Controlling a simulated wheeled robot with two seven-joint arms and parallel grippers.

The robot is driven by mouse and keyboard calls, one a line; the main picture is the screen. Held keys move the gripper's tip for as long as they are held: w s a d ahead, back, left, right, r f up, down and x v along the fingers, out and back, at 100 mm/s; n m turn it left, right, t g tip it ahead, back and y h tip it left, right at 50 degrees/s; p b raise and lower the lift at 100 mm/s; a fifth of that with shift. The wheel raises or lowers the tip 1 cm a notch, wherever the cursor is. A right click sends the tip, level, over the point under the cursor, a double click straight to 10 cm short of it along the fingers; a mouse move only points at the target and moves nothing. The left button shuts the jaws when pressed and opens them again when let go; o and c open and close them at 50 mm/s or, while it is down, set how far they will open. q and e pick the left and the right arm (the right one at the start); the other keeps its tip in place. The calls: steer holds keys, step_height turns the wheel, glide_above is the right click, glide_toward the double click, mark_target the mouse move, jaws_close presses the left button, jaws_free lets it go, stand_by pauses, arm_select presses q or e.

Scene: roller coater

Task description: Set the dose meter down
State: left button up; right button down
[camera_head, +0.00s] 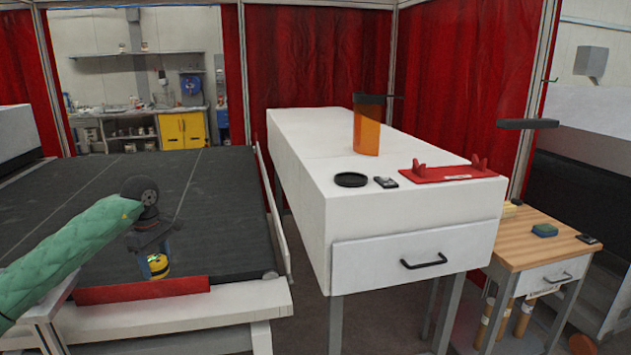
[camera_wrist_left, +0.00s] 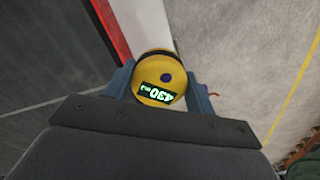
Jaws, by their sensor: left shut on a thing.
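The dose meter (camera_wrist_left: 160,76) is a yellow round device with a dark band, a purple button and a lit display that seems to read 430, upside down in the left wrist view. My left gripper (camera_wrist_left: 160,85) is shut on it, with a blue finger on each side. In the head view the yellow dose meter (camera_head: 158,266) hangs below my left gripper (camera_head: 155,255), in front of the dark conveyor bed near its front edge and red strip. I cannot tell its height above the surface. My right gripper is not in view.
A red bar (camera_head: 140,290) lies along the dark bed's (camera_head: 200,215) front edge. The white cabinet (camera_head: 350,215) to the right carries a black round dish (camera_head: 351,180), a small black device (camera_head: 386,182), an orange cylinder (camera_head: 367,135) and a red holder (camera_head: 445,174). A wooden table (camera_head: 520,250) stands far right.

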arm_select(q)
steer(key=s+d+f+m, duration=0.3)
steer(key=d+m, duration=0.3)
steer(key=s+d+f+m, duration=0.3)
steer(key=d+f+m, duration=0.1)
steer(key=d+m, duration=0.15)
steer(key=s+d+f+m, duration=0.3)
steer(key=s+d+f, duration=0.6)
steer(key=s+f, duration=0.2)
steer(key=shift+s+d+f, duration=0.15)
steer(key=shift+s+f, duration=0.2)
steer(key=shift+s, duration=0.1)
